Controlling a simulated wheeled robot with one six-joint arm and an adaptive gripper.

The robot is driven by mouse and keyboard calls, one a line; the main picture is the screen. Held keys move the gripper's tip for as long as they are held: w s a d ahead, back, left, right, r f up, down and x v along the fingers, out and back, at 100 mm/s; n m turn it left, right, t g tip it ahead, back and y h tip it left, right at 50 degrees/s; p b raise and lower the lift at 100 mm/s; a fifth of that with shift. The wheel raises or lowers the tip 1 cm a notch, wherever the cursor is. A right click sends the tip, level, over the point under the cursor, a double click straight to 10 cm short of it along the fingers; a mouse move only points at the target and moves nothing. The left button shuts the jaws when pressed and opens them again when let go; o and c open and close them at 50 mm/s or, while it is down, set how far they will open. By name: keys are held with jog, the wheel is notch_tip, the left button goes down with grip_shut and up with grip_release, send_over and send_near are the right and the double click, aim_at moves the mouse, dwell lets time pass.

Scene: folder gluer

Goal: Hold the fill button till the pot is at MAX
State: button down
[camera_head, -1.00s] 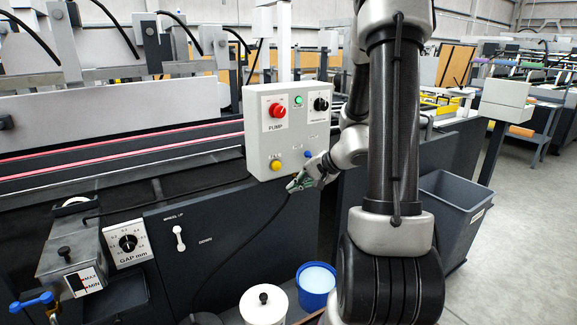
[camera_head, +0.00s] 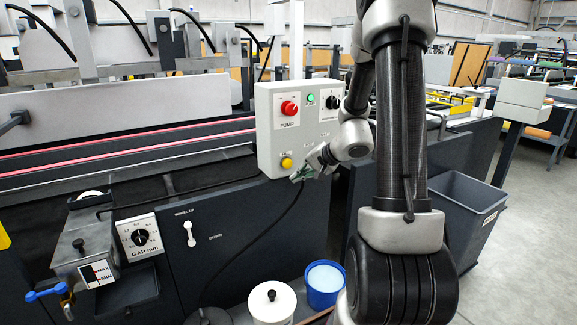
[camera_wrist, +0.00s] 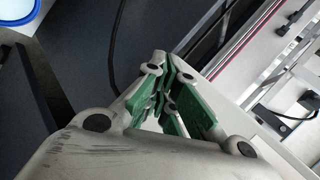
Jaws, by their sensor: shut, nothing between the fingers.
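A grey control box (camera_head: 273,130) stands on the machine's side. It has a yellow button (camera_head: 287,162) at its lower left, under a label too small to read. My gripper (camera_head: 299,176) is just below and right of this button; I see no clear contact. The blue button seen earlier is now hidden behind my gripper and wrist. In the wrist view my gripper (camera_wrist: 163,80) has its green-padded fingers together, with nothing between them. The metal glue pot (camera_head: 84,245) is at lower left. Its MAX/MIN gauge (camera_head: 98,273) shows, but the level is too small to read.
The box also carries a red PUMP knob (camera_head: 289,108), a green button (camera_head: 310,99) and a black selector (camera_head: 332,102). A black cable hangs below it. A white lidded pot (camera_head: 271,303), a blue bucket (camera_head: 325,285) and a grey bin (camera_head: 463,220) stand low down.

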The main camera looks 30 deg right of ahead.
aim_at(290, 166)
jog(key=shift+w, duration=2.05)
jog(key=shift+w+a, duration=0.1)
jog(key=shift+w, duration=0.3)
jog(key=shift+w, duration=0.5)
dwell(5.1)
